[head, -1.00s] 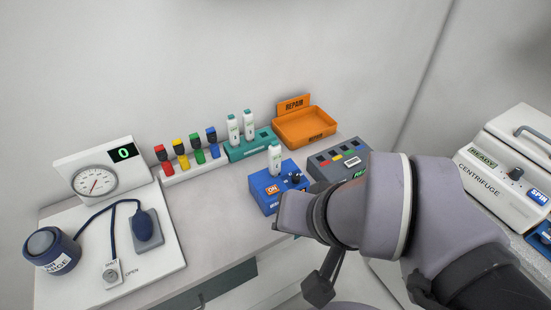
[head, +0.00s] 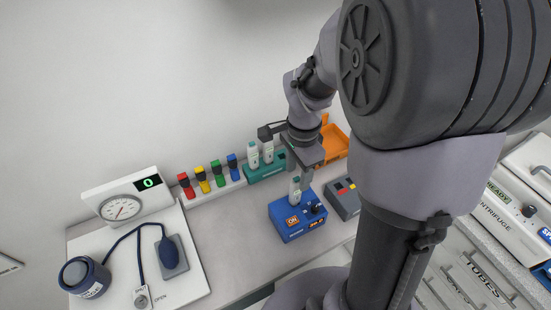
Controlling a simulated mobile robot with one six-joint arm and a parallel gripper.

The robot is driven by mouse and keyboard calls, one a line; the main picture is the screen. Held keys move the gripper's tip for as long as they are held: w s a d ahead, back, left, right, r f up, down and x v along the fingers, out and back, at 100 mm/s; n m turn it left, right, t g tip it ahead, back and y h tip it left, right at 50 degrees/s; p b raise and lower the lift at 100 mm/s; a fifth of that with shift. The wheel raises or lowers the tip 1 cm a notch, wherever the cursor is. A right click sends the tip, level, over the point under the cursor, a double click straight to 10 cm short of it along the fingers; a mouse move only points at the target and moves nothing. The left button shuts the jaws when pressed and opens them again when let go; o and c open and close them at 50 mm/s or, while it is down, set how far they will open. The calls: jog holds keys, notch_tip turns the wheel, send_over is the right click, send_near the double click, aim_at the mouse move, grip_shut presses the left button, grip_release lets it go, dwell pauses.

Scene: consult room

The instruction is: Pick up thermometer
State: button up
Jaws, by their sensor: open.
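A white thermometer-like stick with a green mark (head: 295,189) stands upright in the blue box (head: 291,233), which has an orange ON label and a black knob. Two similar white sticks (head: 267,152) stand in the teal rack (head: 263,174) behind it. My gripper (head: 299,172) points down just above or beside the stick in the blue box, with its jaws open. Whether a finger touches that stick is hard to tell. My arm hides part of the right side of the counter.
Capped red, yellow, green and blue tubes (head: 202,182) stand in a white rack left of the teal one. An orange tray (head: 333,150) and a grey box (head: 341,202) lie to the right. A blood pressure set (head: 130,228) fills the left, and a centrifuge (head: 506,208) stands far right.

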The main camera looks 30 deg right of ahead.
aim_at(296, 191)
notch_tip(296, 191, down, 9)
jog(key=shift+w+r+b, duration=0.1)
jog(key=shift+w+b, duration=0.05)
jog(key=shift+b, duration=1.1)
jog(key=shift+c, duration=0.5)
grip_shut()
